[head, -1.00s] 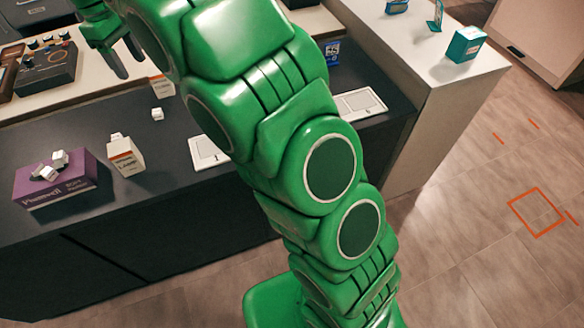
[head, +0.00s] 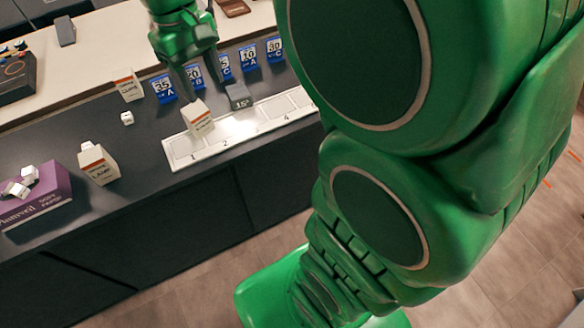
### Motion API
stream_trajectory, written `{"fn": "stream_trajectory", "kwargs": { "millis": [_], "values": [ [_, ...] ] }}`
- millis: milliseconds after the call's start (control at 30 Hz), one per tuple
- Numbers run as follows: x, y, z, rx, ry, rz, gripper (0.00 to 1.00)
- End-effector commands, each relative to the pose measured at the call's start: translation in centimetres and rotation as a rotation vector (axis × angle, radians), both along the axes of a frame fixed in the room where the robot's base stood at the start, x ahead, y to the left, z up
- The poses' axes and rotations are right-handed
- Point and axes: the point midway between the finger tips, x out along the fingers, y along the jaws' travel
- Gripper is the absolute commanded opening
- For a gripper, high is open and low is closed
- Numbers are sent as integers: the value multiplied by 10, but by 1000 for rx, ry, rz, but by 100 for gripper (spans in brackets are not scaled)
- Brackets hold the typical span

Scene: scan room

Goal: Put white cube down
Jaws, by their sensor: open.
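A small white cube (head: 127,118) rests on the dark counter, left of the numbered tray. Other small white cubes (head: 28,174) lie on top of a purple box (head: 37,198) at the far left. My gripper (head: 204,88) points down over the white tray (head: 177,154), its two fingers spread. A white box with an orange band (head: 198,116) stands on the tray just below the fingertips, near the number 2. I cannot tell whether the fingers touch it.
Blue number cards (head: 194,78) stand in a row behind the tray. White and orange cartons (head: 98,163) stand on the counter, one (head: 129,86) further back. My arm blocks the right side of the view. Tray spaces to the right look empty.

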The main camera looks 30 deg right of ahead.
Motion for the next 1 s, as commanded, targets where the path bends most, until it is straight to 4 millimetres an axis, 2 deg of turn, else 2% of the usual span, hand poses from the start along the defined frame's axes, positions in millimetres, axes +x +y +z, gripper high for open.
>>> {"fn": "stream_trajectory", "kwargs": {
  "millis": [33,200,600,800,1000],
  "values": [
    [-16,-8,-1,0,3,-24,56],
    [-60,-27,-10,0,10,-107,56],
    [-166,-59,-42,-8,27,-293,56],
    [-203,-67,-57,-15,29,-362,56],
    [-215,-69,-63,-15,32,-385,56]
  ]
}}
